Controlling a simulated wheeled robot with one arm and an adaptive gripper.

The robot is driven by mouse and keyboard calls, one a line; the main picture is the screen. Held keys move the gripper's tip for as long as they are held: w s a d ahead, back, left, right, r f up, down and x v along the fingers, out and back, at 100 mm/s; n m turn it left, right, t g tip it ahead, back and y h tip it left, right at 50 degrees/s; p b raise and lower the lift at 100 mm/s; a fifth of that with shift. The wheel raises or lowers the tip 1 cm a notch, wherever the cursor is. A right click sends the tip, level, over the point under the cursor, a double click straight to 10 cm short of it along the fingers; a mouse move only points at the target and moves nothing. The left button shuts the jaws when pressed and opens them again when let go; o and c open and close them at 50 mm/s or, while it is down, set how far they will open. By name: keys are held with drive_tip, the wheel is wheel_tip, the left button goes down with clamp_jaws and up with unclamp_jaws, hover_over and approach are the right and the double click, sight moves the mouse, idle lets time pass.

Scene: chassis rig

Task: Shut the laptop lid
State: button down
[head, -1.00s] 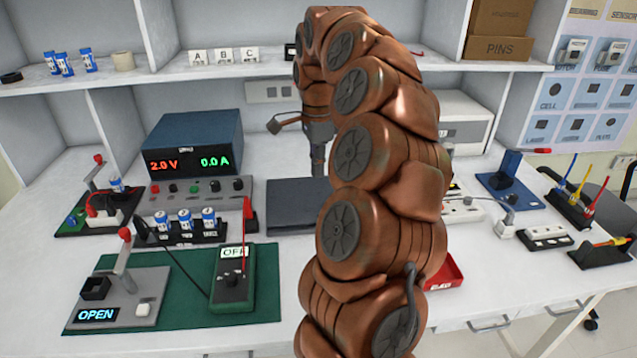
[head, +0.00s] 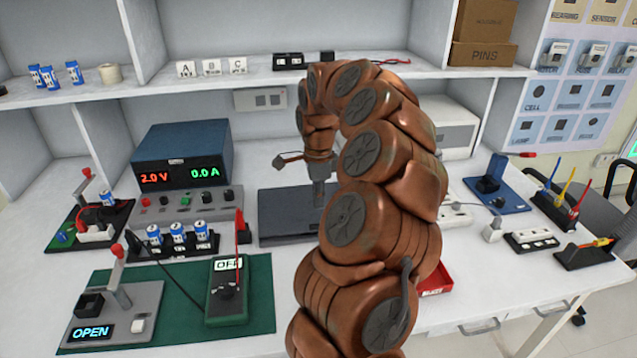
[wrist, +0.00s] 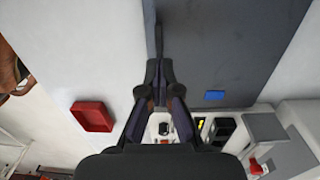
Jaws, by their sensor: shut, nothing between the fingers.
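The laptop (head: 285,222) is a dark grey slab lying flat on the white bench, behind the green mat; its lid looks down or nearly down, but I cannot tell whether any gap is left. My arm hides its right part. In the wrist view the laptop (wrist: 225,45) is a broad grey surface with a small blue patch. My gripper (head: 319,200) points down over the laptop's right part, shut and empty. In the wrist view my gripper (wrist: 158,68) shows with its fingers together near one edge of the laptop; contact cannot be told.
A blue power supply (head: 183,155) and battery holder (head: 175,240) stand left of the laptop. A shelf (head: 215,82) runs behind.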

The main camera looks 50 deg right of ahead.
sight(318, 224)
drive_tip(key=shift+a+f+p, duration=0.1)
drive_tip(key=shift+f+p, duration=0.25)
drive_tip(key=shift+f, duration=2.05)
drive_tip(key=shift+s+f, duration=0.1)
drive_tip(key=f+b, duration=0.1)
drive_tip(key=b, duration=0.2)
drive_tip(key=shift+a+f+b, duration=0.1)
drive_tip(key=shift+f+b, duration=0.2)
drive_tip(key=shift+f, duration=0.1)
drive_tip(key=shift+s+a+f+t+b, duration=0.15)
drive_tip(key=shift+s+f+t+b, duration=0.1)
drive_tip(key=shift+t+b, duration=0.25)
drive_tip(key=shift+s+a+f, duration=0.1)
drive_tip(key=shift+a+f, duration=0.05)
drive_tip(key=shift+r, duration=0.35)
wheel_tip(318, 224, up, 15)
drive_tip(key=shift+w+d+h+b, duration=0.2)
drive_tip(key=shift+w+h+b, duration=0.05)
drive_tip(key=shift+h+b, duration=0.05)
drive_tip(key=shift+f, duration=0.1)
